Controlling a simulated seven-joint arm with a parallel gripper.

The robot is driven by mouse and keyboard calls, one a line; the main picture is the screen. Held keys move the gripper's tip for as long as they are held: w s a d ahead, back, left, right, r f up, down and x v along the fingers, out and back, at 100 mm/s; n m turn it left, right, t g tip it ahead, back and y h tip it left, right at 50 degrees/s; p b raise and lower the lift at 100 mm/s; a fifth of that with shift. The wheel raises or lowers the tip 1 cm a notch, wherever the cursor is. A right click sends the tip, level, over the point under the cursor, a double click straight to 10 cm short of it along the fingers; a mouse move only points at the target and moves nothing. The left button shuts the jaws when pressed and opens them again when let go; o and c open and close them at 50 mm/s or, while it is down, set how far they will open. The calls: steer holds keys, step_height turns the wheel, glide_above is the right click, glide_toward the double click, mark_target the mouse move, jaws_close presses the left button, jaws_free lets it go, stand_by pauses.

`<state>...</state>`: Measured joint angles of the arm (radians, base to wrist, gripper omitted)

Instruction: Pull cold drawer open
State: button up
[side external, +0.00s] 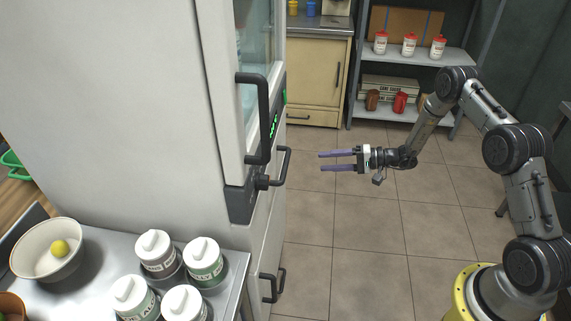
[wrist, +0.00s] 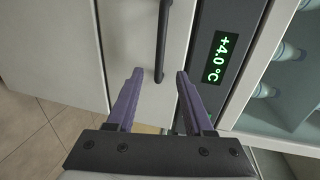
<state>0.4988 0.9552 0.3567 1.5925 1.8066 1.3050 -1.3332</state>
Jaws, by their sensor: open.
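The cold cabinet has a white drawer front (side external: 263,222) below its temperature display, seen at a steep angle in the side view. A dark bar handle (side external: 284,168) sticks out near the top of that front. In the wrist view the drawer front (wrist: 128,35) fills the upper middle, and its handle (wrist: 163,38) runs down between the lines of my fingers. My gripper (side external: 321,161) is open and empty, pointing left at the handle with a gap between them. In the wrist view my purple fingertips (wrist: 159,72) stand either side of the handle's near end.
The display (wrist: 220,57) reads +4.0°C. Above it is a glass door with its own large handle (side external: 264,115). A lower drawer handle (side external: 272,286) sits beneath. A counter with lidded tubs (side external: 204,262) and a bowl (side external: 47,272) stands front left. Tiled floor (side external: 365,220) is clear.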

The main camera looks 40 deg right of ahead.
mark_target(286, 162)
steer(key=x, duration=1.3)
steer(key=shift+a+r, duration=0.1)
steer(key=shift+a, duration=0.1)
jaws_close()
stand_by(0.9)
